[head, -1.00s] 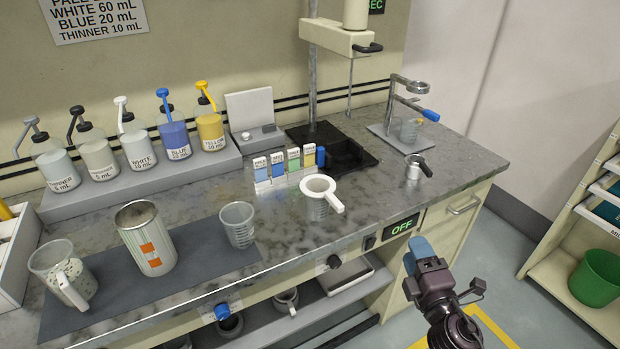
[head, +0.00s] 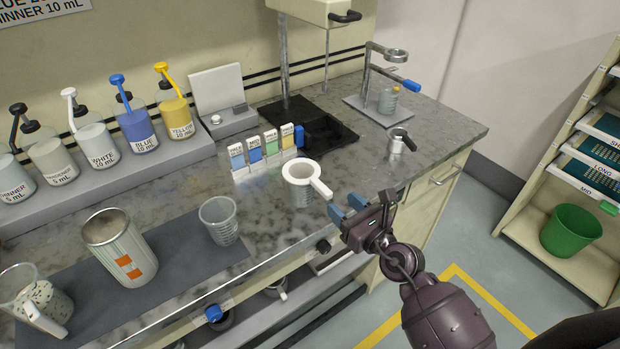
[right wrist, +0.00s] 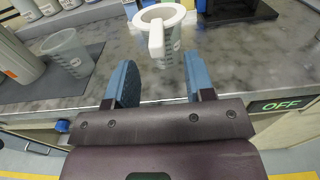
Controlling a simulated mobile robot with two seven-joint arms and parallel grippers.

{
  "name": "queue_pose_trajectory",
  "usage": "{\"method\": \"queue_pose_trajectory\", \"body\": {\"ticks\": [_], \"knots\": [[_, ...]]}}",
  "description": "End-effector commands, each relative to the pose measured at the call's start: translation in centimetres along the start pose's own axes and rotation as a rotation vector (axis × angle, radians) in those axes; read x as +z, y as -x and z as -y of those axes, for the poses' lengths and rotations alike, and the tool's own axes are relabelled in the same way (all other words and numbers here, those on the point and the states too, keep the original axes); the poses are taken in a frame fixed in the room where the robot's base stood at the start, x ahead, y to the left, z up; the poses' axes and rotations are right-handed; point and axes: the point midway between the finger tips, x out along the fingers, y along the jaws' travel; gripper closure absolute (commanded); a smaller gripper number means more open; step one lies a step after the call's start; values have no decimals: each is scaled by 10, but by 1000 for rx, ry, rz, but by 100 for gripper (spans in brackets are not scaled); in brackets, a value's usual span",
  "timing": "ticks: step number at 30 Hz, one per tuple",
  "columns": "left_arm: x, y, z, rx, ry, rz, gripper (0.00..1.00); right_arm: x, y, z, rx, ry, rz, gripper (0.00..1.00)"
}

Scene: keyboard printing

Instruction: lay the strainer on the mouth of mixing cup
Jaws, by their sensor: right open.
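The white strainer (head: 302,172), a ring with a straight handle (head: 321,187), lies on top of a clear graduated cup (head: 302,196) near the counter's front edge. In the right wrist view the strainer (right wrist: 160,15) is ahead of my fingers, its handle pointing toward me. My right gripper (head: 348,208) is open and empty, just right of the handle end and apart from it. Another clear graduated cup (head: 220,222) stands on the dark mat. I cannot tell which is the mixing cup. My left gripper is out of view.
A striped metal can (head: 120,250) stands on the dark mat (head: 185,268). Colour cards (head: 262,150) stand behind the strainer. A small metal pot (head: 397,144) and a stand (head: 380,100) are at right. Pump bottles (head: 135,128) line the back. Counter between strainer and pot is clear.

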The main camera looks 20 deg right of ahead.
Motion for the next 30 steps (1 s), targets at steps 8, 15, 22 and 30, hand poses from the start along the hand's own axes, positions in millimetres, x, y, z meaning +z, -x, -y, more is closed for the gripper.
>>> {"method": "queue_pose_trajectory", "body": {"ticks": [8, 15, 22, 30], "knots": [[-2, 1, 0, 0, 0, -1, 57, 0, -28, 0, 0, -2, 0, 51], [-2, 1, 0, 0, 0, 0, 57, -6, -50, -4, 1, -2, 0, 51], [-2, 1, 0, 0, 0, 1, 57, -8, -76, -4, -1, -3, 0, 51], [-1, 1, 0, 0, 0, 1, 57, -8, -80, -4, -1, -3, -1, 51]]}}
